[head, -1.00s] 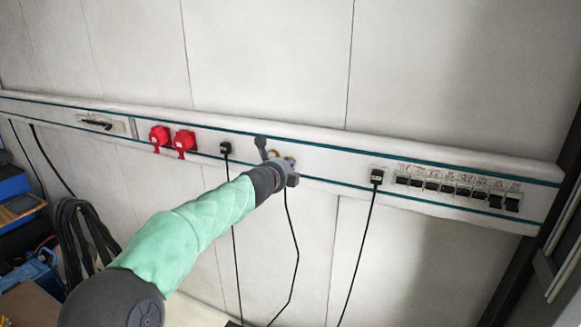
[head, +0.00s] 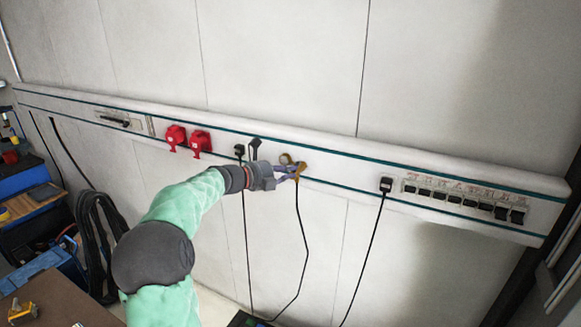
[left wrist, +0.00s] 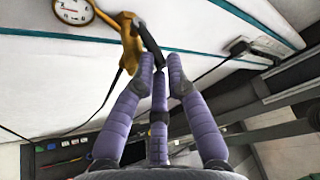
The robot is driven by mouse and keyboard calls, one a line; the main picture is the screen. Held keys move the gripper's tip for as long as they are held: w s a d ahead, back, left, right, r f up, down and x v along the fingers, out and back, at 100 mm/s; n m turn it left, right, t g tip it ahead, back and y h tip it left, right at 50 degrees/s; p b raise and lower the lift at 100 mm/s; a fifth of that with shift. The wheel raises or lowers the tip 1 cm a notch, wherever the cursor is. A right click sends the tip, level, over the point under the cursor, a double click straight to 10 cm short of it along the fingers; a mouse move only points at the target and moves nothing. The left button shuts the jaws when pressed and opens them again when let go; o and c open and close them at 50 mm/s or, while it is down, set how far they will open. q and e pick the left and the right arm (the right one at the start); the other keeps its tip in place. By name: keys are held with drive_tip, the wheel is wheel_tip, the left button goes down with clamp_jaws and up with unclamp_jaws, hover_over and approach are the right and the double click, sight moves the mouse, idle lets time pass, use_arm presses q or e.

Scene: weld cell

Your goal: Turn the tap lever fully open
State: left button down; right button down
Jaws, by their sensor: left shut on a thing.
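The brass-yellow tap (head: 299,165) sits on the white wall rail, right of the red sockets. In the left wrist view the tap (left wrist: 131,40) is at the top, and its dark lever (left wrist: 151,44) runs down from it to my fingertips. My left gripper (head: 284,172) reaches the tap from the left. In the left wrist view its purple fingers (left wrist: 160,70) are shut on the lever's end, which they partly hide. The lever is hard to make out in the head view. My right gripper is not in view.
The wall rail (head: 440,185) holds red sockets (head: 188,138), a black plug (head: 386,185) with a hanging cable, and a row of black switches (head: 465,201). A round dial (left wrist: 73,10) shows in the left wrist view. Coiled cable (head: 98,240) hangs at left.

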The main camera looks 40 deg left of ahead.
use_arm(q)
drive_tip(key=shift+a+f+m+h, duration=0.1)
drive_tip(key=shift+f+m+h, duration=0.3)
drive_tip(key=shift+f+h, duration=0.1)
drive_tip(key=c, duration=1.3)
unclamp_jaws()
drive_tip(key=shift+r, duration=0.1)
drive_tip(key=shift+c, duration=0.2)
drive_tip(key=shift+o, duration=0.3)
drive_tip(key=shift+r, duration=0.2)
drive_tip(key=v, duration=1.2)
drive_tip(key=shift+p, duration=0.3)
drive_tip(key=shift+r, duration=0.1)
